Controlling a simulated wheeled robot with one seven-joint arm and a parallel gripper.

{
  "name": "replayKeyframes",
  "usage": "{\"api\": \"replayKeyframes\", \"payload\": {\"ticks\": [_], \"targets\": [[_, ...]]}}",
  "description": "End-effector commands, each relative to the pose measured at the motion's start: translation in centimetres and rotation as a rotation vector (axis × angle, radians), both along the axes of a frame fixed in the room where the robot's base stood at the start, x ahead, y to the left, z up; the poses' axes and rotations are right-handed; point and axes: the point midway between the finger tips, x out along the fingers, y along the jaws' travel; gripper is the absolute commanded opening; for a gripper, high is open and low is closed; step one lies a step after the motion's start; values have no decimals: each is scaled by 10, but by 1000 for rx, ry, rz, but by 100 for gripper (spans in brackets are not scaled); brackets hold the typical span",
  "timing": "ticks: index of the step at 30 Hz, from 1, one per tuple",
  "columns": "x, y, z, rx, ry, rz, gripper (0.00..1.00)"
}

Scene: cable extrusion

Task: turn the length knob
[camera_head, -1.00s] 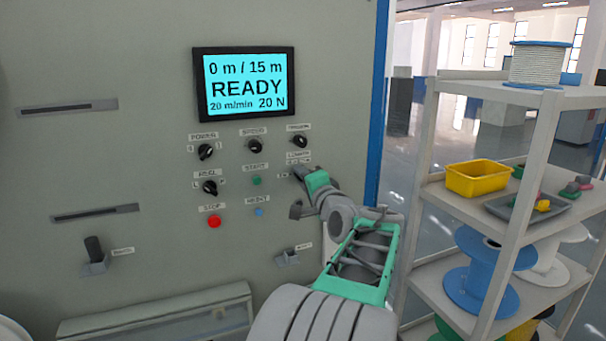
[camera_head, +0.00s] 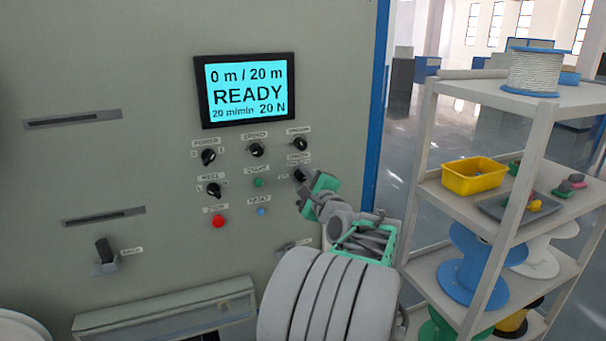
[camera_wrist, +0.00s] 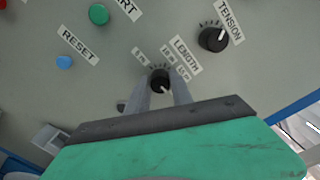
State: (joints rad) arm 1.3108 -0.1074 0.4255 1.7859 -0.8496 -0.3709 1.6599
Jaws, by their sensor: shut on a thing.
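The black length knob (camera_wrist: 160,82) sits on the grey panel under a LENGTH label, with its white pointer visible in the wrist view. My gripper (camera_wrist: 160,90) is shut on it, one finger on each side. In the head view, my gripper (camera_head: 306,180) reaches the knob (camera_head: 300,174) from the lower right and covers part of it. The display (camera_head: 246,90) reads 0 m / 20 m, READY, 20 m/min and 20 N.
The tension knob (camera_wrist: 213,38) is close by on the panel. A green start button (camera_wrist: 99,14) and blue reset button (camera_wrist: 64,62) are nearby. A red stop button (camera_head: 218,221) is lower left. A shelf (camera_head: 470,212) with a yellow bin (camera_head: 474,177) stands at the right.

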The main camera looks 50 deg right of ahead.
Motion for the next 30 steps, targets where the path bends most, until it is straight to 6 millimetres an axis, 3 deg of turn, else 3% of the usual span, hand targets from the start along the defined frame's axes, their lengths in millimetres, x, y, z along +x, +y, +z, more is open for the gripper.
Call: {"api": "replayKeyframes", "payload": {"ticks": [18, 19, 26, 30], "targets": [[0, -1, 1, 34, -24, -2, 0], [0, -1, 1, 34, -24, -2, 30], [0, 0, 1, 35, -23, -1, 48], [0, 0, 0, 37, -23, 0, 49]]}}
